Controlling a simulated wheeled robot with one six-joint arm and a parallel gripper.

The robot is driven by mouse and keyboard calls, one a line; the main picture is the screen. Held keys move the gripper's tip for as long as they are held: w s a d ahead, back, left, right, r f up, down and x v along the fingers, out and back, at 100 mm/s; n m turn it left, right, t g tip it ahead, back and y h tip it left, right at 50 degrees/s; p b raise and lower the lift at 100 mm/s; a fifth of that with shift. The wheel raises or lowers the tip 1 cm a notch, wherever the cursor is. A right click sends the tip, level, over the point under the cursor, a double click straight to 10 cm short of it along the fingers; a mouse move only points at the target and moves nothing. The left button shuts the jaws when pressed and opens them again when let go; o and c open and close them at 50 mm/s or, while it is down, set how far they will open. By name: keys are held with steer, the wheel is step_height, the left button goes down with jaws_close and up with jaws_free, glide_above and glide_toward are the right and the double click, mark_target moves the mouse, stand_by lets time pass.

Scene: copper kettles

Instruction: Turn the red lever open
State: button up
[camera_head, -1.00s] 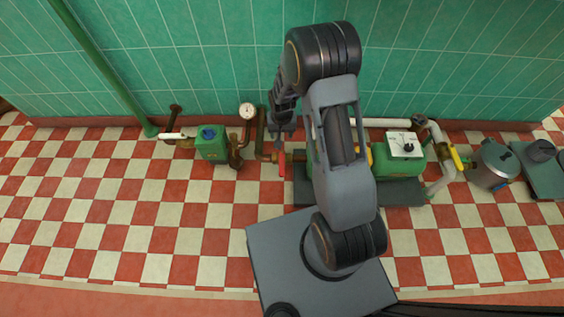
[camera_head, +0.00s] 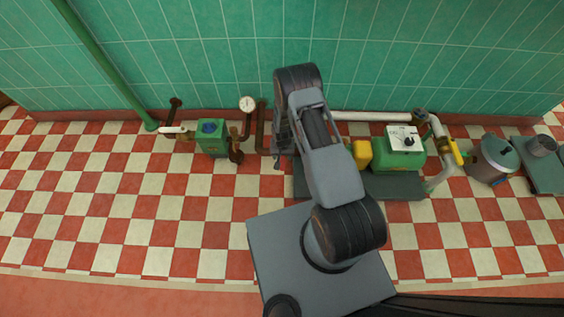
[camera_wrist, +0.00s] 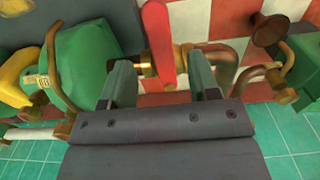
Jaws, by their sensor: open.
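The red lever (camera_wrist: 158,42) shows in the wrist view at top centre, on a brass valve body (camera_wrist: 152,68). My gripper (camera_wrist: 160,76) is open, with one finger on each side of the lever's line. The lever's near end lies between the fingertips in the picture; I cannot tell whether either finger touches it. In the head view my gripper (camera_head: 280,158) is low beside the pipework left of the dark base plate, and my arm hides the lever there.
A green pump (camera_head: 405,155) and a yellow part (camera_head: 362,153) stand on the dark base plate (camera_head: 390,190). A gauge (camera_head: 247,104) and a small green box (camera_head: 212,140) are to the left. A metal pot (camera_head: 492,160) stands right. The checkered floor in front is clear.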

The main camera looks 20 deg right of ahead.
mark_target(282, 162)
steer(key=shift+f+b, duration=0.65)
steer(key=shift+f, duration=1.75)
steer(key=shift+c, duration=0.4)
jaws_close()
